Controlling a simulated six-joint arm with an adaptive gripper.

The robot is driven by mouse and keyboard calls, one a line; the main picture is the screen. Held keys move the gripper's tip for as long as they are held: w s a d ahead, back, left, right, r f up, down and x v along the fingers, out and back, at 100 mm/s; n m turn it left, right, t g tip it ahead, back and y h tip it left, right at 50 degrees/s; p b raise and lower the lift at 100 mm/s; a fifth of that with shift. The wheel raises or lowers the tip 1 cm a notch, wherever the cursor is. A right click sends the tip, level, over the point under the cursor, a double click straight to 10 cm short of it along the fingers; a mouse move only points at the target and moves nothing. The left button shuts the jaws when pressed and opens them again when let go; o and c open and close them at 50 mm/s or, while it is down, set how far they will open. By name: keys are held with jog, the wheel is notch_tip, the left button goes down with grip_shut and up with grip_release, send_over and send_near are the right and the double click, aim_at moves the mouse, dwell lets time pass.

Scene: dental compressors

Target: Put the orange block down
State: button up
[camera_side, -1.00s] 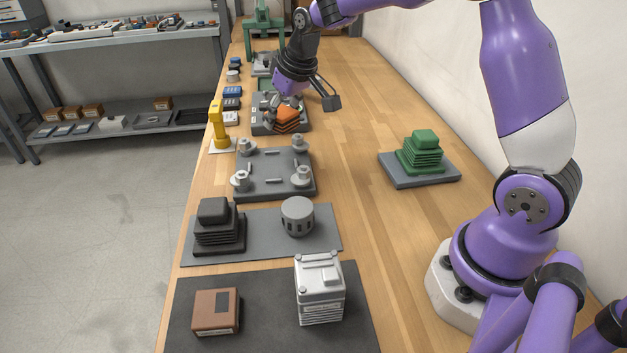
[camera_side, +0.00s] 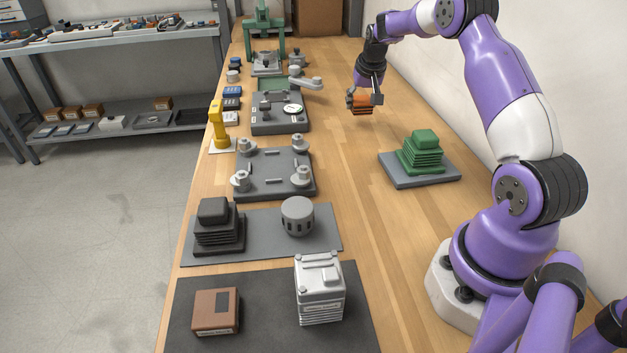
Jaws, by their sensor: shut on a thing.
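The orange block (camera_side: 359,104) is ribbed and small in the side view, right of the dark fixture plates. My gripper (camera_side: 366,97) points down and is shut on it, with a dark finger showing at its right side. The block appears to be held above the bare wood of the bench (camera_side: 345,140); the exact height cannot be told. Part of the block is hidden by the finger.
A green finned block (camera_side: 421,152) stands on a grey plate (camera_side: 440,179) nearer and to the right. The dark fixture (camera_side: 276,127) and a clamp plate (camera_side: 273,188) line the left. A yellow post tool (camera_side: 218,127) stands at the left edge. Wood between is clear.

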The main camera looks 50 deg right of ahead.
aim_at(361, 114)
jog(key=shift+d+f, duration=0.15)
jog(key=shift+f, duration=1.95)
jog(key=o, duration=1.3)
jog(key=shift+f, duration=0.15)
jog(key=v, duration=1.2)
jog(key=s+a+r+n+t+y, duration=0.1)
jog(key=s+a+r+n, duration=0.1)
jog(key=a+r, duration=0.35)
jog(key=s+a+r+n, duration=0.1)
jog(key=a+r+n, duration=0.1)
jog(key=a, duration=0.7)
jog(key=s+a+n, duration=0.1)
jog(key=s+a, duration=0.3)
jog(key=s+a+f+n+t+y, duration=0.1)
jog(key=s+a+n, duration=0.1)
jog(key=s+a, duration=0.2)
jog(key=s+a+n+y, duration=0.1)
jog(key=s+a+n, duration=0.1)
jog(key=s+a, duration=0.2)
jog(key=shift+s+a+f, duration=0.1)
jog(key=shift+a+f, duration=0.3)
jog(key=shift+a, duration=0.35)
